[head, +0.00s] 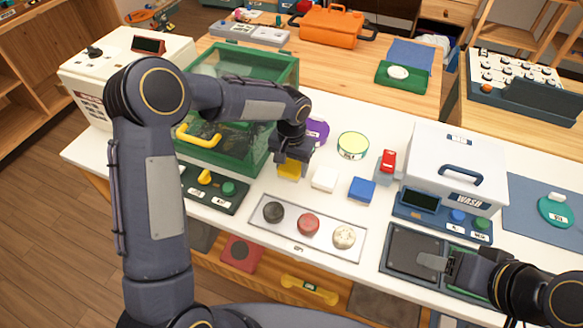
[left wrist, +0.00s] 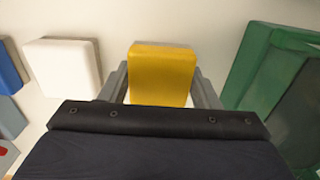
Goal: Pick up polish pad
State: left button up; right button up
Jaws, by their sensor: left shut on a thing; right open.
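A yellow block-shaped pad (head: 290,169) is on the white table in the head view, below my left gripper (head: 291,160). In the left wrist view the yellow pad (left wrist: 162,73) sits between both fingers of my left gripper (left wrist: 162,85), which is shut on it. A white pad (head: 325,179) and a blue pad (head: 362,189) lie to its right. No label shows which one is the polish pad. My right gripper (head: 437,264) is open and empty over the dark panel at the lower right.
A green glass-sided box (head: 247,125) with a yellow handle stands close left of the yellow pad. A grey tray (head: 290,233) with black, red and cream round pieces lies in front. A white WASH box (head: 455,150) stands at the right.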

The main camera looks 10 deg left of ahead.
aim_at(292, 164)
pick_arm(q)
jog(key=shift+r, duration=0.45)
notch_tip(292, 164, up, 2)
jog(key=shift+r, duration=0.2)
jog(key=s+d+r+b, duration=0.2)
jog(key=s+d+r, duration=0.6)
jog(key=s, duration=0.3)
jog(key=shift+s+d+r, duration=0.15)
jog(key=shift+s+r, duration=0.05)
jog(key=shift+r, duration=0.65)
